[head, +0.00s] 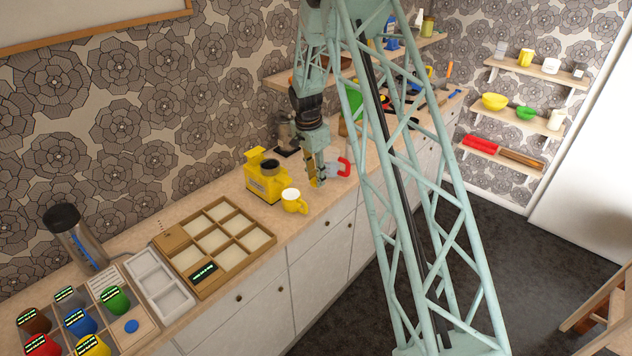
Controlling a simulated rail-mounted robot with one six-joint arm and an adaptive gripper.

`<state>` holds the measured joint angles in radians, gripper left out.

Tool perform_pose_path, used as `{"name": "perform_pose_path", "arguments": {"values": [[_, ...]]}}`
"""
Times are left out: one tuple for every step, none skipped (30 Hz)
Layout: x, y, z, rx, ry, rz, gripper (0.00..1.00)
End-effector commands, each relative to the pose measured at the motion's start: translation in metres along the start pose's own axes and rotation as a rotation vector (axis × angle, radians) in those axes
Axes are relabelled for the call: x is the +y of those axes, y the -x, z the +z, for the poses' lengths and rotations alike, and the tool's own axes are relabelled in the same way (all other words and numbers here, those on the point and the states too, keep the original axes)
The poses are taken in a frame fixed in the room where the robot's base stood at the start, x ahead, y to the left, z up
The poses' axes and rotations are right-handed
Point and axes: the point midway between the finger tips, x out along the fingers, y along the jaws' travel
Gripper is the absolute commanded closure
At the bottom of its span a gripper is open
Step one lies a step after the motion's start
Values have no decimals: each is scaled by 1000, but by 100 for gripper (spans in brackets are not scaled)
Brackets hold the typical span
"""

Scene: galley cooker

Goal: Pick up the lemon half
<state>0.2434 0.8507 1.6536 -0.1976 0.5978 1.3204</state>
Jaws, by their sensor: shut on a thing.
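I cannot make out the lemon half for certain in the head view. My gripper (317,184) points down over the counter, just right of the yellow mug (294,203). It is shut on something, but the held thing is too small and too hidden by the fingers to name. A red U-shaped piece with grey ends (345,166) shows right beside the fingers. I cannot tell whether it touches them.
A yellow machine (265,178) stands left of my gripper. A dark-topped steel flask (78,238) is near the wall. The counter's front strip is clear.

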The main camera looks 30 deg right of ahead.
Motion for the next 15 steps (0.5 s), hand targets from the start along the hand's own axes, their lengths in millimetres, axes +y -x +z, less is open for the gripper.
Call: {"name": "perform_pose_path", "arguments": {"values": [[0,4,0,0,0,0,85],[4,3,0,0,0,1,85],[7,3,0,0,0,0,85],[10,4,0,0,-1,0,85],[13,4,0,0,-1,0,85],[17,4,1,0,-1,1,85],[20,5,1,0,-1,1,85],[24,5,1,0,-1,1,85],[29,5,2,-1,-1,1,85],[33,6,2,0,-1,1,85],[37,6,3,0,-1,0,85],[44,7,3,0,-1,1,85],[49,8,4,0,-1,1,85],[55,8,5,0,0,1,85],[63,9,5,0,0,1,85]]}}
